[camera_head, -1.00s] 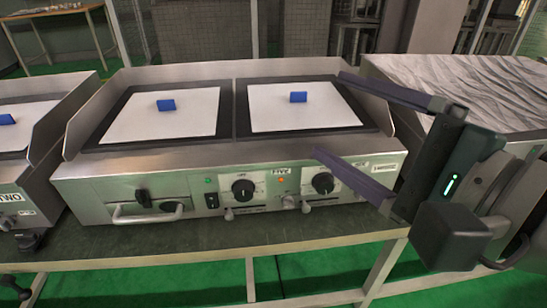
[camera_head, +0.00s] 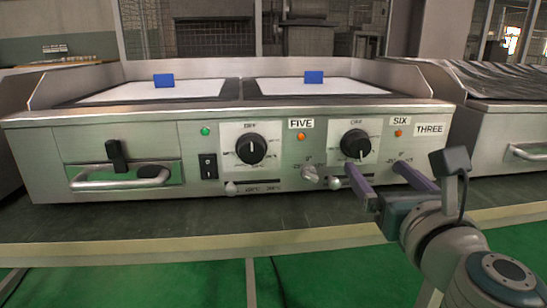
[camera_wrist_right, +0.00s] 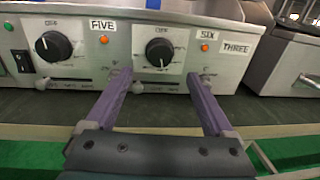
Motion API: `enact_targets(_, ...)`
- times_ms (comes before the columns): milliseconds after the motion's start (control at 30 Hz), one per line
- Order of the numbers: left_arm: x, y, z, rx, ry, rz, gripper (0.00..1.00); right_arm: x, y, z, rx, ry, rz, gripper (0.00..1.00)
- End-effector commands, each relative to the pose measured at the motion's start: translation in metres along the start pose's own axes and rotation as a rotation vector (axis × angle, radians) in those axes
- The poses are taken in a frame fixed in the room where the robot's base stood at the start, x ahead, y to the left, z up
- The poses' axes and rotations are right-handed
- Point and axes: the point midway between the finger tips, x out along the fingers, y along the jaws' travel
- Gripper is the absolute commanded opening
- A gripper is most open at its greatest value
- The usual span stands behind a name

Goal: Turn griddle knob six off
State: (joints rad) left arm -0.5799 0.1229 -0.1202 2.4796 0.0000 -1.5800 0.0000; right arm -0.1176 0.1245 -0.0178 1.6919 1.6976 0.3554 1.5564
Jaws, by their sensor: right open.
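Knob six is a round black knob (camera_head: 355,144) on a white dial on the griddle's front panel, left of the "SIX" label (camera_head: 400,121). An "OFF" mark is printed above it, and its pale pointer mark looks turned downward. The knob also shows in the right wrist view (camera_wrist_right: 159,52). My right gripper (camera_head: 377,168) is open and empty, its purple fingers pointing at the panel. In the wrist view its fingertips (camera_wrist_right: 159,74) lie slightly below the knob, one to each side; they do not hold it. My left gripper is not in view.
Knob five (camera_head: 251,149) sits to the left by its "FIVE" label. Small levers (camera_head: 310,175) project below the dials. An orange light (camera_head: 398,133) is beside knob six. A black switch (camera_head: 208,167) and drawer handle (camera_head: 120,178) are farther left. The counter edge (camera_head: 290,240) runs below.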

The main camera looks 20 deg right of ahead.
Motion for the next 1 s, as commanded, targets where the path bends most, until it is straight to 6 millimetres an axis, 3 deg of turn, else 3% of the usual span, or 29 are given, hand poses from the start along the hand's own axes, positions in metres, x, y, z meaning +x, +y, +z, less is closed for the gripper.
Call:
enact_targets(300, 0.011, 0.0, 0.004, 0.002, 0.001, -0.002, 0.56, 0.058, 0.001, 0.001, -0.004, -0.005, 0.002, 0.88)
enact_targets(500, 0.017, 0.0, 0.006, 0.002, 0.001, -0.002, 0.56, 0.081, 0.001, 0.0, -0.004, -0.002, 0.003, 0.88)
enact_targets(867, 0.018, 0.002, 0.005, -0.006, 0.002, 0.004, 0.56, 0.086, 0.001, 0.002, -0.004, -0.001, 0.003, 0.88)
enact_targets(1000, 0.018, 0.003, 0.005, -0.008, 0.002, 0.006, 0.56, 0.086, 0.001, 0.002, -0.004, -0.001, 0.003, 0.74)
